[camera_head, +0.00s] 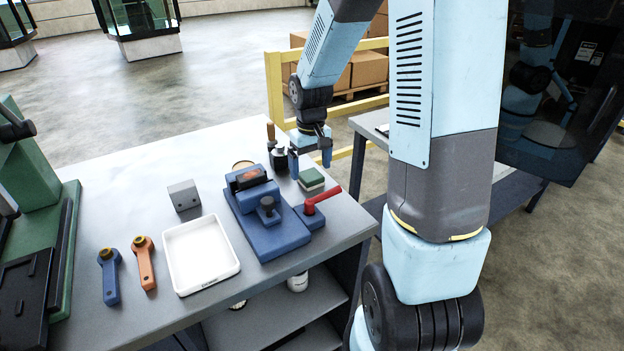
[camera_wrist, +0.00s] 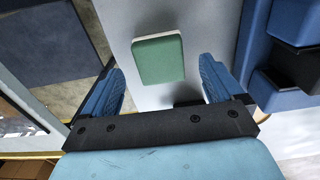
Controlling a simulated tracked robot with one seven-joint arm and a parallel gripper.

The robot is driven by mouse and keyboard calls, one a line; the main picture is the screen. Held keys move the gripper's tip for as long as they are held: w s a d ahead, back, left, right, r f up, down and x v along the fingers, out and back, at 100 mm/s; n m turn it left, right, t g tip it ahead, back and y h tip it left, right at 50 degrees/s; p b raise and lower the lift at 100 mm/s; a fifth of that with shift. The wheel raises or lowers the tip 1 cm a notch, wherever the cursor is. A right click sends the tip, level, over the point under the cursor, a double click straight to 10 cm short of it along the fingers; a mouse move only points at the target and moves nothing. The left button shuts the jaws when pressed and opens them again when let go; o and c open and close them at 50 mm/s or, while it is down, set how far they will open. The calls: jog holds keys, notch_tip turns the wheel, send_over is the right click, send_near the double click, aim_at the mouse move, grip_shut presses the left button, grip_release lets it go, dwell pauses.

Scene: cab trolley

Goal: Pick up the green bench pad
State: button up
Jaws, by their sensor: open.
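The green bench pad (camera_head: 311,178) is a small block with a green top and a pale lower layer. In the wrist view my gripper (camera_wrist: 158,78) shows both fingers spread wider than the pad. I see no contact with the pad.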

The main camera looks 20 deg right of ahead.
aim_at(311, 174)
jog(key=shift+f, duration=1.6)
jog(key=shift+c, duration=0.3)
jog(key=c, duration=1)
jog(key=shift+r, duration=0.1)
